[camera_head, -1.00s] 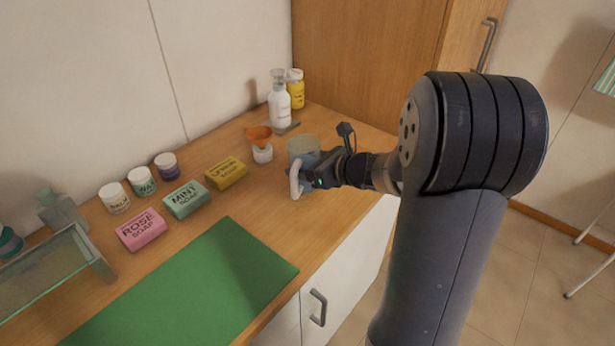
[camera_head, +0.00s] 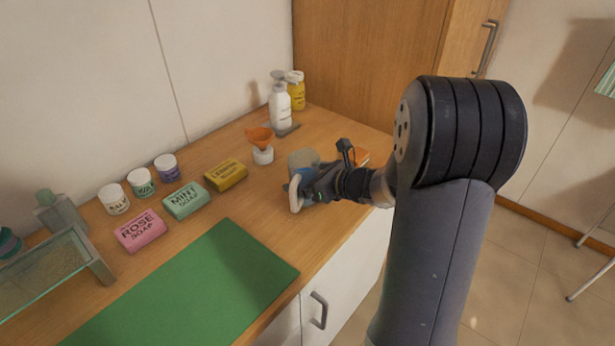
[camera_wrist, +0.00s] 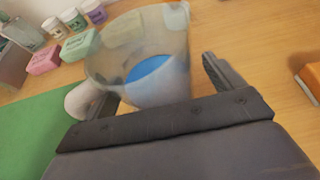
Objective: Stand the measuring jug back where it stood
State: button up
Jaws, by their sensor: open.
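The measuring jug (camera_head: 303,158) is clear, with blue liquid (camera_wrist: 155,75) inside and a pale handle (camera_head: 296,192). It appears to stand upright on the wooden counter, near the front edge. My gripper (camera_head: 310,184) is open at the jug's near side. In the wrist view the jug (camera_wrist: 125,55) sits between the spread fingers, one on each side, with a visible gap to the right finger. The left finger is partly hidden by the handle and jug wall, so contact there cannot be told. The jug's base is hidden in the head view by my gripper.
An orange item (camera_head: 362,157) lies behind my wrist. A green mat (camera_head: 190,285) is at front left. Bottles (camera_head: 280,105) stand at the back.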

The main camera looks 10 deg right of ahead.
jog(key=shift+r, duration=0.2)
jog(key=v, duration=1.2)
jog(key=shift+f, duration=0.15)
jog(key=shift+x, duration=4)
